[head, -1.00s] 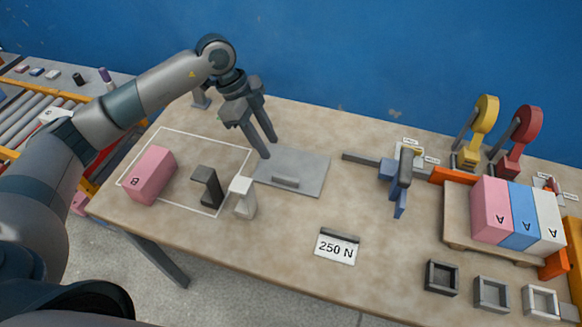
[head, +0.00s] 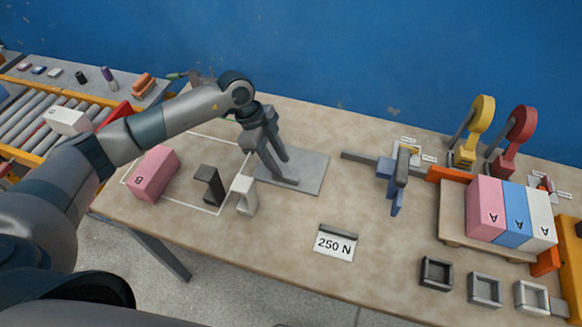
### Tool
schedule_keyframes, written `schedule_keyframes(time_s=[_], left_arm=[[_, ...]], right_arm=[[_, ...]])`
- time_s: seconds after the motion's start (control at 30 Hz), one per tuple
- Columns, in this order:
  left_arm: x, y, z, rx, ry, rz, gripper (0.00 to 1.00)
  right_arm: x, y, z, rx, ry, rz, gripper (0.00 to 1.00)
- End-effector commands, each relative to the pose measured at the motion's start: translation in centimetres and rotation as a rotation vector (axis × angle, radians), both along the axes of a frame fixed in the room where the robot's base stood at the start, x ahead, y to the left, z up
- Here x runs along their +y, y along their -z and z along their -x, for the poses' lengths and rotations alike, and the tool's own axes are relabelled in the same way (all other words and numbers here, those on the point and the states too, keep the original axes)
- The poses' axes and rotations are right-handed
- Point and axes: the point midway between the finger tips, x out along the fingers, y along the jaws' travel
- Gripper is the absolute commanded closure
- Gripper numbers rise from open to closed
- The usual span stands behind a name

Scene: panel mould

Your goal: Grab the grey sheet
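The grey sheet (head: 312,171) lies flat on the table, just right of the white-outlined area. It is a thin plate, and the raised grip bar on it is now mostly hidden by my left gripper. My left gripper (head: 288,170) points down over the sheet with its two fingers apart. Its near fingertip is low at the bar; I cannot tell whether it touches. My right gripper is not in view.
A pink block (head: 155,173), a dark bracket (head: 209,187) and a white bracket (head: 244,195) stand left of the sheet. A blue clamp-like tool (head: 398,180) and a 250 N sign (head: 335,243) are to the right. Table between them is clear.

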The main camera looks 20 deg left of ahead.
Motion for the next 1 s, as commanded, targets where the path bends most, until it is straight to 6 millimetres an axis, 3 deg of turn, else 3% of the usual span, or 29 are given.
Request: schedule_keyframes(time_s=[0.2, 0.4, 0.93, 1.0], left_arm=[[-0.4, 2.1, 0.4, 0.004, -0.002, 0.0, 0.66], [-1.2, 4.2, 0.3, 0.003, -0.001, 0.0, 0.66], [-1.3, 4.6, 0.3, 0.0, -0.001, 0.0, 0.66], [-1.3, 4.5, 0.3, 0.0, -0.001, 0.0, 0.82]], right_arm=[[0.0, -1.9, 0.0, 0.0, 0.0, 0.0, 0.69], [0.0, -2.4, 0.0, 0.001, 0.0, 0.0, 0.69], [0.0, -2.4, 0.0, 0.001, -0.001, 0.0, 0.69], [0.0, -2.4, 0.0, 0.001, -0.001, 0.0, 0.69]])
